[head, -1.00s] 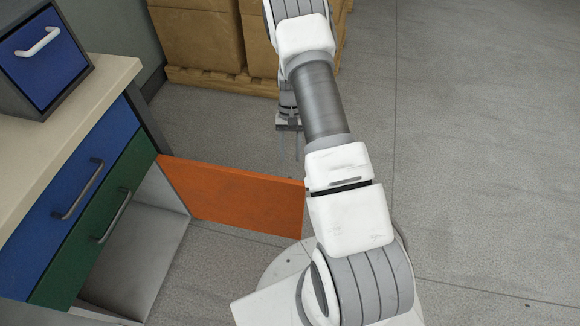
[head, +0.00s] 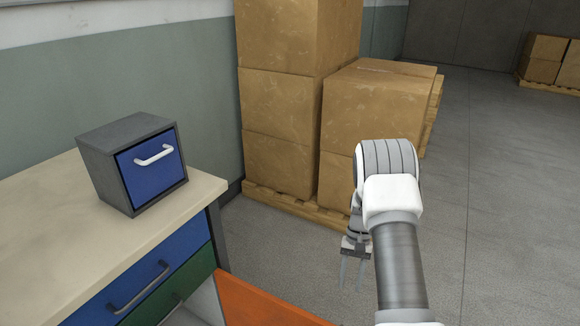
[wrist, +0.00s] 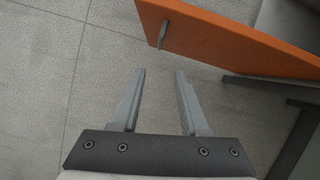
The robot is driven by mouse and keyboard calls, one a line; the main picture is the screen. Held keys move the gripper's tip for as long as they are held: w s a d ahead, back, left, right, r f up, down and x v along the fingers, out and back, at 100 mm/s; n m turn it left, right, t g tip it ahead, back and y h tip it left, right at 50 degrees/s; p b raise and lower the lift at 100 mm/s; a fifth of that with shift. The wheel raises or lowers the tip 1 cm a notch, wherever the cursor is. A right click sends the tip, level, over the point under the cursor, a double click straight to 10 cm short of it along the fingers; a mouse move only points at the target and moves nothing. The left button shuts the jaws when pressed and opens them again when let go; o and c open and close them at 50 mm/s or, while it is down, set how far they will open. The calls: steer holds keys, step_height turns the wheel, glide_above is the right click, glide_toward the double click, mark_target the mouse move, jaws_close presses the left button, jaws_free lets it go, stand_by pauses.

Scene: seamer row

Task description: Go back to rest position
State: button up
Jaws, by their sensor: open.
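My gripper (head: 353,272) hangs below my arm in the head view, to the right of the cabinet, with its fingers pointing down. In the wrist view my gripper (wrist: 158,100) is open, with two fingers apart and nothing between them but floor. The orange cabinet door (head: 262,304) stands swung open from the cabinet, left of my gripper. In the wrist view the orange door (wrist: 235,40) with a small grey handle (wrist: 162,36) lies beyond the fingertips, apart from them.
A cabinet with a beige top (head: 120,215), a blue drawer (head: 140,285) and a green drawer (head: 180,295) stands at left. A small box with a blue drawer (head: 150,170) sits on top. Stacked cardboard boxes (head: 290,110) stand behind my arm. The floor at right (head: 510,200) is clear.

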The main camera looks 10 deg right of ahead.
steer(key=s+a+r+n+t+h, duration=0.1)
steer(key=s+a+r+t, duration=0.15)
steer(key=r, duration=1.05)
steer(key=s+a+r+n+t, duration=0.15)
steer(key=a+r, duration=0.25)
steer(key=r, duration=0.8)
steer(key=s+a+r+n+t+h, duration=0.1)
steer(key=s+a+r+t, duration=0.2)
steer(key=s+r, duration=0.45)
steer(key=s+a+r+n+t, duration=0.2)
steer(key=s+a+r, duration=0.15)
steer(key=s, duration=0.75)
step_height(320, 180, up, 20)
steer(key=p, duration=1.9)
steer(key=shift+s+d+f+t, duration=0.15)
steer(key=shift+d+f+t, duration=0.15)
steer(key=shift+d, duration=0.1)
steer(key=shift+s, duration=0.15)
